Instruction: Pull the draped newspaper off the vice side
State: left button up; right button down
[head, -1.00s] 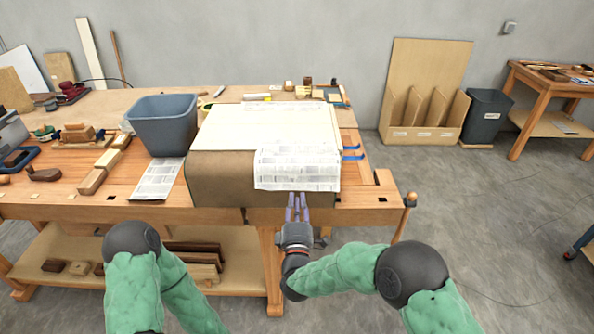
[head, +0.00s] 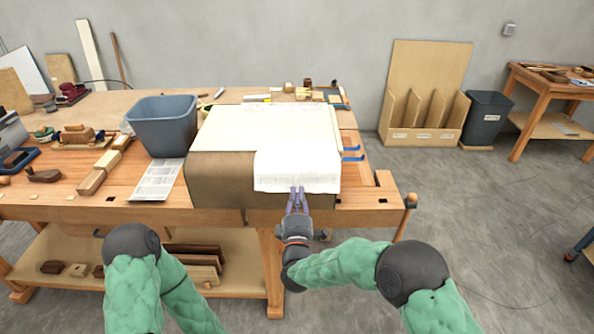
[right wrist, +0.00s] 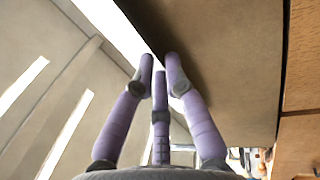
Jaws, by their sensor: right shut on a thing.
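The draped newspaper (head: 297,172) lies over the front edge of the pale panel and hangs down over the brown cover. It looks almost plain white. My right gripper (head: 297,190) is at its lower front edge and is shut on it. In the right wrist view the purple fingers (right wrist: 160,68) meet at a thin white strip of the newspaper (right wrist: 118,25), beside the brown cover. My left gripper is out of view; only part of my left arm shows.
The brown cover (head: 218,180) hangs at the bench front under the pale panel (head: 222,140). A grey bin (head: 163,125) and a flat printed sheet (head: 158,180) are to the left. Blue clamp parts (head: 352,158) and a vice handle (head: 410,201) are to the right.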

jog(key=shift+s, duration=0.1)
dwell(0.3)
jog(key=s+r+p, duration=0.1)
jog(key=r+p, duration=0.1)
jog(key=s+r+p, duration=0.2)
jog(key=shift+s+r, duration=0.3)
dwell(0.5)
